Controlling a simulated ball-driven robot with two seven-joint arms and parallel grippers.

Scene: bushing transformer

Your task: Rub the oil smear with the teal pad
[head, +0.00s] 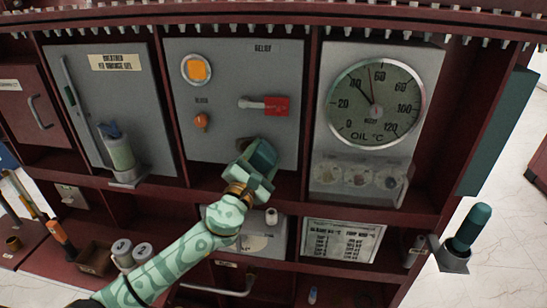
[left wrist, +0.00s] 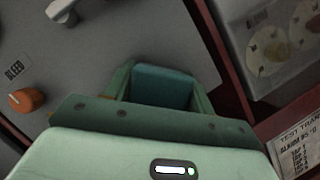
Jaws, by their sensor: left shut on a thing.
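My left gripper (head: 254,172) is shut on the teal pad (head: 264,153), with the pad between its fingers. It is at the lower part of the grey relief panel (head: 222,125). In the left wrist view the teal pad (left wrist: 163,86) shows between the green fingers, against or close to the grey panel; I cannot tell whether it touches. A small dark edge beside the pad in the head view may be the oil smear (head: 241,145); most of that spot is hidden by the gripper and pad. My right gripper is not in view.
The panel carries an orange lamp (head: 197,69), an orange bleed knob (head: 201,121) and a red-and-white relief lever (head: 265,105). An oil gauge (head: 372,103) is at right. Left stands a breather cylinder (head: 119,150). A shelf ledge runs below. A teal-topped tool (head: 472,228) sits at lower right.

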